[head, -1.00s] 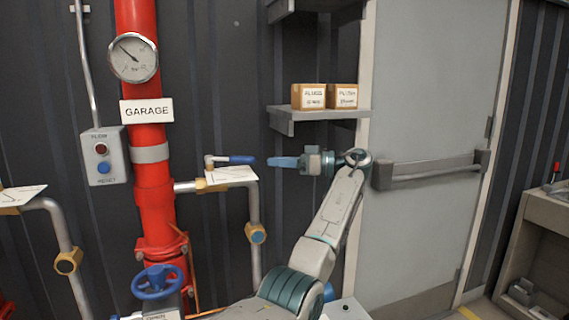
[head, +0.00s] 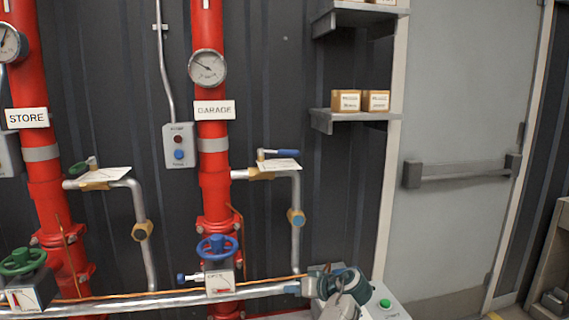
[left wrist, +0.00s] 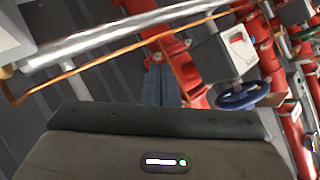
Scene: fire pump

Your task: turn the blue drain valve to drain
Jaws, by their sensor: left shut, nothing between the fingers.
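A lever valve with a blue handle (head: 287,154) sits on the side pipe of the red GARAGE riser (head: 212,183). Its handle lies roughly level, pointing right, above a white tag (head: 280,165) whose print I cannot read. A blue handwheel (head: 217,247) sits lower, in front of the same riser; a blue handwheel also shows in the left wrist view (left wrist: 243,96). My left gripper (head: 291,288) is shut and empty, low by the right end of the horizontal pipe, well below the lever. Its fingers show in the left wrist view (left wrist: 161,86). My right gripper is out of view.
The STORE riser (head: 45,175) at left has a green handwheel (head: 22,261) and a green-handled lever (head: 85,163). A silver horizontal pipe (head: 130,304) with an orange line crosses the bottom. A shelf (head: 355,116) with small boxes and a grey door (head: 462,120) are at right.

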